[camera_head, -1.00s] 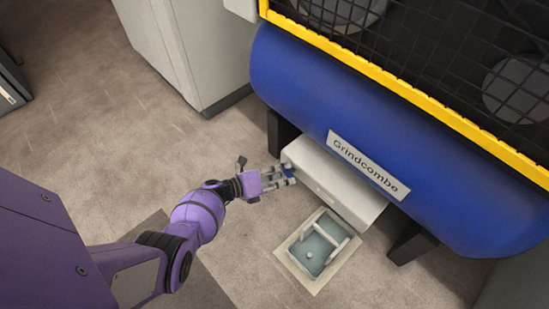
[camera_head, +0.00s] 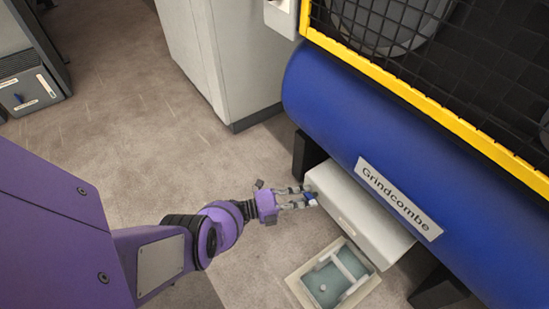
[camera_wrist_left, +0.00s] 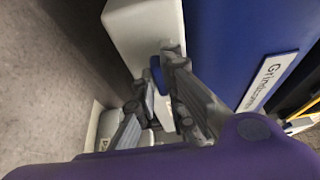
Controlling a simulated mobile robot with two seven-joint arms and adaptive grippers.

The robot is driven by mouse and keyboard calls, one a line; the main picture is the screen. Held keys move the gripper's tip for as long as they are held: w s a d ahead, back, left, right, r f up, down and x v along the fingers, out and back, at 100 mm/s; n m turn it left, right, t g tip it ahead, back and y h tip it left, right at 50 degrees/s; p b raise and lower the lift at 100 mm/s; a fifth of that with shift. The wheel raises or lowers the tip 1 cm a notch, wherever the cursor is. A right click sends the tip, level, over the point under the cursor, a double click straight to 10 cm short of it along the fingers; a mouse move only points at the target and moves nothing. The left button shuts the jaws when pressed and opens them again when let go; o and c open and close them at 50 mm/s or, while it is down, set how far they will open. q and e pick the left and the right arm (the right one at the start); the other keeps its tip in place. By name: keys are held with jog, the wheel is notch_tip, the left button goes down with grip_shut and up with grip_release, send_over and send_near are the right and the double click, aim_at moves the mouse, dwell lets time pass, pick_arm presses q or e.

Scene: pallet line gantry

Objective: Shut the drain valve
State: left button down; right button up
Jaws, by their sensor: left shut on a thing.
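The drain valve's small blue handle (camera_wrist_left: 157,75) sits at the end of the white box under the blue tank. In the wrist view it lies between the fingers of my left gripper (camera_wrist_left: 158,82), which is shut on it. In the head view my left gripper (camera_head: 309,197) reaches in from the left to the near left end of the white box (camera_head: 352,205). The fingers cover most of the handle there, so its exact angle cannot be told. My right gripper is in neither view.
The blue tank (camera_head: 330,110) with a Grindcombe label (camera_head: 400,198) lies above the box, under a yellow-edged mesh guard (camera_head: 430,105). A framed floor drain (camera_head: 334,276) is set below the box. A grey cabinet (camera_head: 215,60) stands behind. The floor at left is open.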

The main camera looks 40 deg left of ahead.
pick_arm(q)
jog(key=shift+d+r, duration=0.1)
jog(key=shift+d, duration=0.05)
dwell(0.5)
jog(key=c, duration=1.8)
grip_release()
jog(key=shift+s+a, duration=0.5)
jog(key=shift+a, duration=0.05)
jog(key=v, duration=1)
jog(key=shift+s+a, duration=0.3)
